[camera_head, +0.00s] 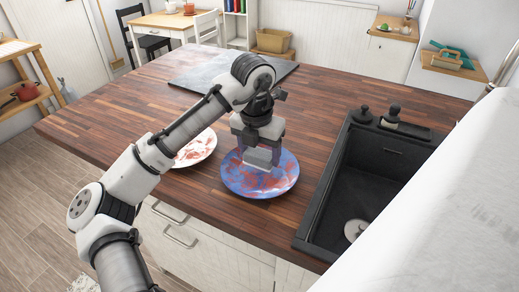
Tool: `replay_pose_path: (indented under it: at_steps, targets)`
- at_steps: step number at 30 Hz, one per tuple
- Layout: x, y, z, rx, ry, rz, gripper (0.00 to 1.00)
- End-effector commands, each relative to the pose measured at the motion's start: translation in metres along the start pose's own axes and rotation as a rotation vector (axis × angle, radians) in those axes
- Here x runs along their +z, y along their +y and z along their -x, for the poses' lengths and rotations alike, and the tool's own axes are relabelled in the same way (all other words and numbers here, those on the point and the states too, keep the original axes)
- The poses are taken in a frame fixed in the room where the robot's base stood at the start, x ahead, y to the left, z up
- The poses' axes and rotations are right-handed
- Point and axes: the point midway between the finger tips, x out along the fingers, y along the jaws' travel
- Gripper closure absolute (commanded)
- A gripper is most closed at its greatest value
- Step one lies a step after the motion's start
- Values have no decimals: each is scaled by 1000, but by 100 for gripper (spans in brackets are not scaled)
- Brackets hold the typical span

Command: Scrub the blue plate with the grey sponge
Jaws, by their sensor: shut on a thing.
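The blue plate (279,185) lies on the wooden counter with reddish smears over its surface. My gripper (259,150) points down over the plate's upper part. It is shut on the grey sponge (258,158), a light grey block between its fingers. The sponge is at or just above the plate; I cannot tell whether it touches. My gripper hides part of the plate's far side.
A white plate (205,147) with red smears lies left of the blue plate, partly behind my arm. A dark sink (352,185) is set into the counter (118,113) on the right. A dark slab (205,72) lies at the back. The counter's left part is clear.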

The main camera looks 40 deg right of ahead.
Motion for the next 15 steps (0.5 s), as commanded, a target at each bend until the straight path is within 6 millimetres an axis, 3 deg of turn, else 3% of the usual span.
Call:
replay_pose_path:
  at_steps: [15]
  targets:
    - [-1,0,-8,0,0,0,51]
